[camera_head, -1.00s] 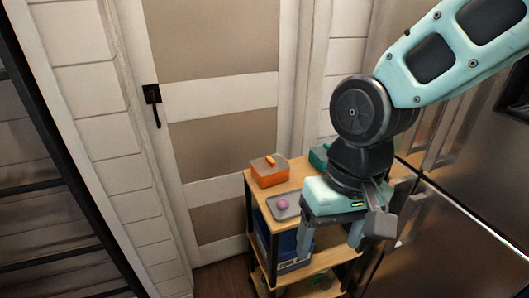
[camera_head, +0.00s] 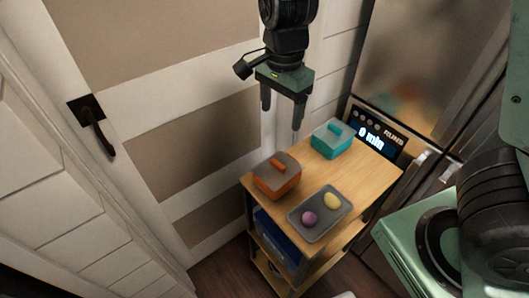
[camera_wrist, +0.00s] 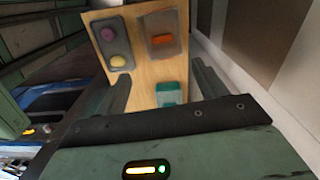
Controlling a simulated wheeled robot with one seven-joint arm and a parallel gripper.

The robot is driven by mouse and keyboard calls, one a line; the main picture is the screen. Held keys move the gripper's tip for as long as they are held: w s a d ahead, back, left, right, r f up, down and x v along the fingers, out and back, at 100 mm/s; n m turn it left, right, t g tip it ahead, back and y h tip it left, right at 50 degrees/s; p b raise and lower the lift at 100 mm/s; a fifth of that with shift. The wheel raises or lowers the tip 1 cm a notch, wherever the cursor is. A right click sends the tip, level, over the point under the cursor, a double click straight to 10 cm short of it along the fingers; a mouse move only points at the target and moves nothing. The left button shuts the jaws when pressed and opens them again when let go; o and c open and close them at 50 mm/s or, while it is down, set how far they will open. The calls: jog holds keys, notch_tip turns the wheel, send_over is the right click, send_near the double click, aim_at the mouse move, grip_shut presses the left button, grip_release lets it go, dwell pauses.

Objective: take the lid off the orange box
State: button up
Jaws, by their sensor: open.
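The orange box (camera_head: 277,183) stands on the left part of the wooden cart top, its grey lid (camera_head: 284,166) on it with an orange handle (camera_head: 278,163). In the wrist view the orange handle (camera_wrist: 162,39) and the lid (camera_wrist: 160,20) show from above. My gripper (camera_head: 282,118) is open and empty, pointing down above the back of the cart, up and apart from the orange box. In the wrist view its fingers (camera_wrist: 165,88) stand wide apart near the teal box.
A teal box (camera_head: 333,140) sits at the back of the cart top (camera_head: 365,185). A grey tray (camera_head: 322,227) holds a purple item (camera_head: 309,218) and a yellow item (camera_head: 332,201). A door (camera_head: 200,150) is behind and left; a display panel (camera_head: 377,137) is at the right.

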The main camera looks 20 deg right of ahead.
send_over(278, 163)
notch_tip(278, 163, down, 12)
jog(key=shift+s+a+f+b, duration=0.1)
jog(key=shift+a+b, duration=0.05)
jog(key=shift+b, duration=0.3)
jog(key=shift+f, duration=2.6)
jog(key=c, duration=1.1)
